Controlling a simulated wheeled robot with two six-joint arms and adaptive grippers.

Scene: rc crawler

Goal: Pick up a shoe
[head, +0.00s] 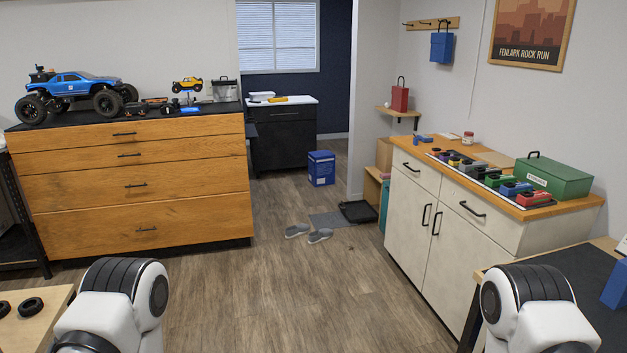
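Two grey shoes lie on the wooden floor in the middle distance, between the drawer chest and the white cabinet. The left shoe (297,230) and the right shoe (320,236) sit side by side, a small gap apart, in front of a grey mat. Parts of both my arms show at the bottom left and bottom right of the head view. Neither gripper is in view, and both shoes are well beyond the visible arm parts.
A wooden drawer chest (140,187) stands left, carrying a blue crawler (75,84). A white cabinet (412,215) stands right. A black tray (358,211) and blue box (321,168) lie beyond the shoes. Table corners flank me. The floor (270,290) between is clear.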

